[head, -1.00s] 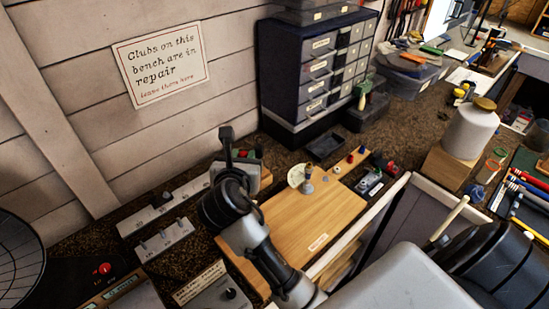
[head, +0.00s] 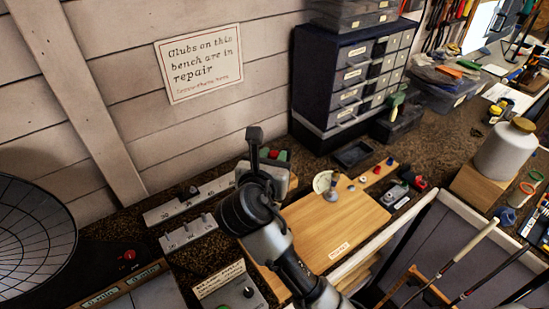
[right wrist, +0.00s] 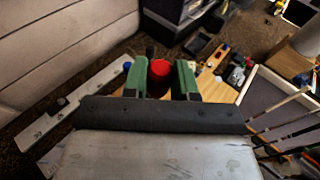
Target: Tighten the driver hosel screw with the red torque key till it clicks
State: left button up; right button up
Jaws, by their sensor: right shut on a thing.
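The red torque key (right wrist: 159,67) shows as a round red end in the right wrist view. My right gripper (right wrist: 160,80) is shut on it, with one green finger on each side. In the head view my right gripper (head: 276,158) is beyond the upper left end of the wooden board (head: 352,218), and a small red part of the key shows beside a green finger. I cannot make out the driver head or its hosel screw. Whether the key touches anything is hidden. My left gripper is not in view.
A small post (head: 330,195) and a cream disc (head: 322,181) stand on the board. A dark drawer cabinet (head: 350,75) is behind, with a black tray (head: 353,153) before it. Pale rails (head: 188,233) lie left of my arm. Clubs (head: 460,242) lean at the lower right.

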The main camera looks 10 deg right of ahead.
jog(key=shift+r+p, duration=0.2)
jog(key=shift+p, duration=0.35)
jog(key=shift+f, duration=0.2)
notch_tip(320, 180, down, 3)
jog(key=shift+b, duration=0.45)
jog(key=shift+f+b, duration=0.35)
jog(key=shift+f, duration=1.05)
jog(key=shift+p, duration=0.7)
jog(key=shift+f, duration=0.95)
jog(key=o, duration=1)
